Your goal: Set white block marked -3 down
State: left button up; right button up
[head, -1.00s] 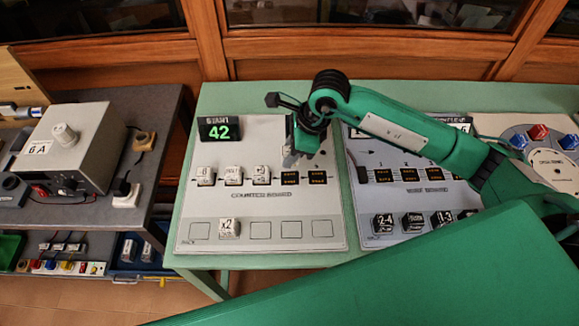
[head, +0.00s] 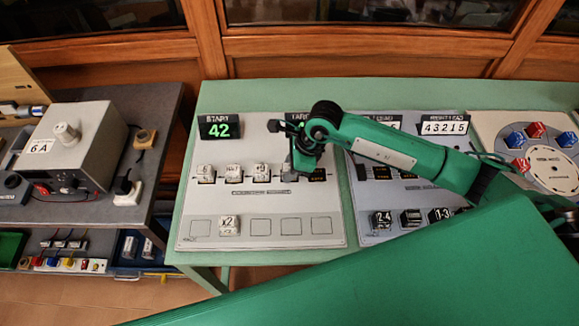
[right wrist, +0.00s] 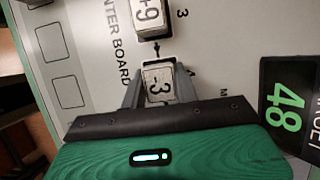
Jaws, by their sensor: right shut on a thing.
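The white block marked -3 (right wrist: 158,82) is between the fingers of my right gripper (right wrist: 160,92), which is shut on it. In the right wrist view it is at the fourth place of the counter board (right wrist: 100,80), beside the white block marked +9 (right wrist: 150,16). I cannot tell whether it touches the board. In the head view my right gripper (head: 304,172) is low over the right part of the board's upper row and hides the block. My left gripper is not in view.
White blocks (head: 233,172) fill the left of the upper row; a x2 block (head: 228,225) stands in the lower row, whose other squares are empty. The START sign (head: 219,128) reads 42; the target sign (right wrist: 288,108) reads 48. Another board with blocks (head: 382,219) lies to the right.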

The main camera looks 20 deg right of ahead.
jog(key=o, duration=0.7)
jog(key=shift+o, duration=1.3)
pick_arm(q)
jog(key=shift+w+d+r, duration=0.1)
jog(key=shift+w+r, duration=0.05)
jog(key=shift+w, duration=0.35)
pick_arm(e)
jog(key=shift+r, duration=0.15)
jog(key=v, duration=0.4)
jog(key=shift+d+b, duration=0.1)
jog(key=shift+b, duration=0.3)
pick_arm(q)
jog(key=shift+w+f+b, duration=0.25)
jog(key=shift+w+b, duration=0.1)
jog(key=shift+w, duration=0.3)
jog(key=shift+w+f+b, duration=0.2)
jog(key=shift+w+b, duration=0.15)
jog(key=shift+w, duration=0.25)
pick_arm(e)
jog(key=v, duration=0.7)
jog(key=shift+r, duration=0.45)
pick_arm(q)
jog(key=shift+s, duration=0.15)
pick_arm(e)
jog(key=shift+s+d+f, duration=0.1)
jog(key=shift+s, duration=0.05)
